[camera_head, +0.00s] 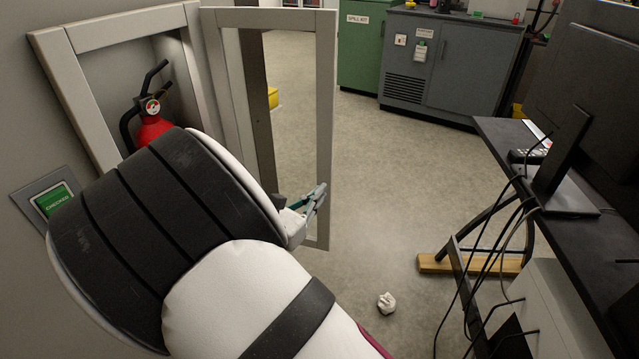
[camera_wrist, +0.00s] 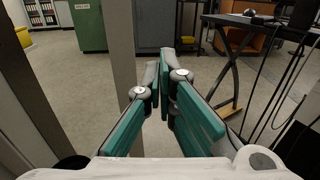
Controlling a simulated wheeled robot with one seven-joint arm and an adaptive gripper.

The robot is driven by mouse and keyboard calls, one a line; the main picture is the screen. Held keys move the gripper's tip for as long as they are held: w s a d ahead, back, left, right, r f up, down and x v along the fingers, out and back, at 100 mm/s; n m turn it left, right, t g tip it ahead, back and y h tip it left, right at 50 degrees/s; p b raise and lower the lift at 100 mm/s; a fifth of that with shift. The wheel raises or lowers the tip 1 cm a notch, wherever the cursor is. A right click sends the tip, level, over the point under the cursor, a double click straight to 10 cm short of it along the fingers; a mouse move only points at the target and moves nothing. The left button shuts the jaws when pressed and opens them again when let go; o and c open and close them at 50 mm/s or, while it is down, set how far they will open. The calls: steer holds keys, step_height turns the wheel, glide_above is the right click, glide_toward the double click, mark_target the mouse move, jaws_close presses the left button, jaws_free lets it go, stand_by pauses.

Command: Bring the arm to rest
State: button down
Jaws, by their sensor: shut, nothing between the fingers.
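My gripper (camera_head: 318,195) shows small beyond my white and black arm in the head view, in front of the frame of an open cabinet door (camera_head: 325,120). In the wrist view my gripper (camera_wrist: 160,62) has its teal fingers together at the tips, with nothing seen between them. My arm is stretched forward across the lower left of the head view and hides part of the wall cabinet (camera_head: 60,60). A red fire extinguisher (camera_head: 152,128) stands inside that cabinet, partly hidden by my arm.
A desk (camera_head: 590,225) with a monitor and hanging cables (camera_head: 490,250) stands at the right. A crumpled white piece (camera_head: 386,302) lies on the floor. Green (camera_head: 365,45) and grey (camera_head: 450,65) cabinets stand at the back. The middle floor is mostly clear.

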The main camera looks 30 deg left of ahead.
steer(key=s+d+p, duration=0.1)
steer(key=s, duration=0.6)
steer(key=w+d+r+m+g+h, duration=0.1)
steer(key=d+r+m+g+h, duration=0.3)
steer(key=d, duration=0.5)
steer(key=w+d+r+m+g+h, duration=0.1)
steer(key=w+d+r+m+g, duration=0.2)
steer(key=d+m, duration=0.5)
steer(key=d+r+m+g+h, duration=0.25)
steer(key=d+r, duration=0.25)
steer(key=d, duration=0.6)
steer(key=s+d+r+m+g+y, duration=0.1)
steer(key=s+d+r+m+g, duration=0.1)
steer(key=s+d+m+g, duration=0.45)
steer(key=s+d+r+m+g+y, duration=0.1)
steer(key=s+d+r+m, duration=0.25)
steer(key=d, duration=0.55)
steer(key=s+m+y, duration=0.8)
steer(key=s+m, duration=0.2)
steer(key=s, duration=0.9)
step_height(320, 180, up, 19)
steer(key=t+p, duration=0.3)
steer(key=p, duration=1.4)
steer(key=shift+w+p, duration=0.25)
steer(key=shift+p, duration=0.1)
